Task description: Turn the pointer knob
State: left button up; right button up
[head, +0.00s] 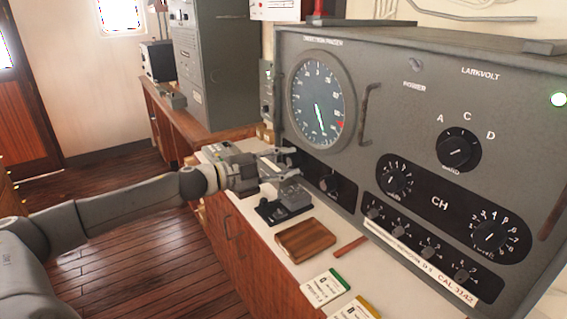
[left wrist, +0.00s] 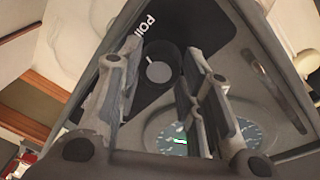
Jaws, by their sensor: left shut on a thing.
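The grey instrument console has a round dial (head: 318,100) with a green needle. The black pointer knob (left wrist: 161,72) sits on a black plate below the dial, with part of a white label beside it in the left wrist view. My left gripper (head: 284,164) reaches the console from the left, its fingers on either side of this knob and shut on it. In the head view the fingers hide much of the knob. In the left wrist view the left gripper (left wrist: 158,80) frames the knob's round face between its fingers. My right gripper is not in view.
Another knob (head: 328,184) sits to the right on the same plate. A metal handle (head: 369,115) sticks out beside the dial. On the counter below lie a black device (head: 285,203), a wooden block (head: 305,240) and cards (head: 325,287). The floor at left is clear.

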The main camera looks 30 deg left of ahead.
pick_arm(q)
jog(key=m, duration=0.5)
jog(key=shift+r+y, duration=0.1)
jog(key=shift+y, duration=0.3)
jog(key=m+y, duration=0.1)
jog(key=m, duration=0.4)
jog(key=shift+p, duration=0.35)
jog(key=m+p, duration=0.1)
jog(key=m, duration=0.4)
jog(key=shift+d+y, duration=0.15)
jog(key=shift+y, duration=0.15)
jog(key=m+p, duration=0.1)
jog(key=m, duration=0.1)
jog(key=shift+m, duration=0.4)
jog(key=shift+m+t+y, duration=0.3)
jog(key=shift+m, duration=0.1)
jog(key=o, duration=1.1)
jog(key=shift+c, duration=0.2)
